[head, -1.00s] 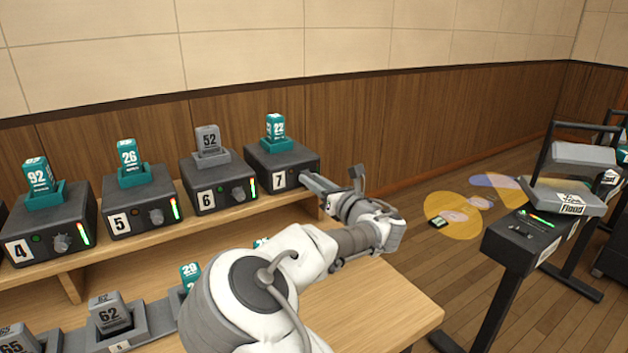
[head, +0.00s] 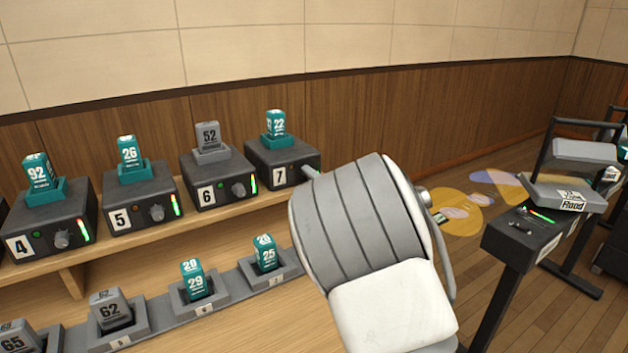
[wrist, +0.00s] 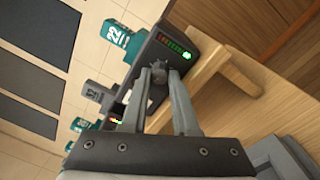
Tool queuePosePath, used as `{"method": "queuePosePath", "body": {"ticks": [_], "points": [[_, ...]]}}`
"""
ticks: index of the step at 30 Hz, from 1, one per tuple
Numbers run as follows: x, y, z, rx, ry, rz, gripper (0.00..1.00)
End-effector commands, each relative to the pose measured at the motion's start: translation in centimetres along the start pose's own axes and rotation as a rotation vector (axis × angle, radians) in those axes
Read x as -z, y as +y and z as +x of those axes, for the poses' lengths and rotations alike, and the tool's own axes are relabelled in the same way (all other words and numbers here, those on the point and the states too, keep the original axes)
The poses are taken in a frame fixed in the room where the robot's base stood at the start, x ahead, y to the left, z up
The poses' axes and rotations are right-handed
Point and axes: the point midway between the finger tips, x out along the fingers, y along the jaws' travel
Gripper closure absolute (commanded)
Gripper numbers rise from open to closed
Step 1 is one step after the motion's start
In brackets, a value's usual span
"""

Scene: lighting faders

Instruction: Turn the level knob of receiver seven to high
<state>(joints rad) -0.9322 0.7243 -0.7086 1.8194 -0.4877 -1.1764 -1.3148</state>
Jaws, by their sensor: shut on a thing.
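Receiver seven (head: 270,165) is a dark box labelled 7 with a teal pack (head: 276,124) numbered 22 on top. Its right front, knob included, is hidden behind my arm in the head view. In the wrist view, receiver seven (wrist: 184,22) appears tilted, with the teal pack (wrist: 116,36) to the left. My gripper (wrist: 158,69) is shut on its level knob (wrist: 158,75), one finger on each side. The light bar (wrist: 175,46) beside the knob is bright green at one end, with dim red and green segments along the rest.
Receivers six (head: 207,190), five (head: 120,218) and four (head: 22,248) stand left of seven on the wooden shelf (head: 150,238). Several packs sit in a grey charging rack (head: 232,291) below. A dark fader stand (head: 522,240) is at the right, with open floor behind my arm.

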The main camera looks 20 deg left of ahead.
Motion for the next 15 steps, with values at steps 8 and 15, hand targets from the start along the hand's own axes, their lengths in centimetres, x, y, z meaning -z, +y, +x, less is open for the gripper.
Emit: {"method": "queuePosePath", "body": {"ticks": [8,15], "points": [[0.11,-0.08,-0.06,-0.002,-0.013,0.264,1.0],[0.13,-0.02,-0.05,-0.002,-0.025,0.491,1.0]]}}
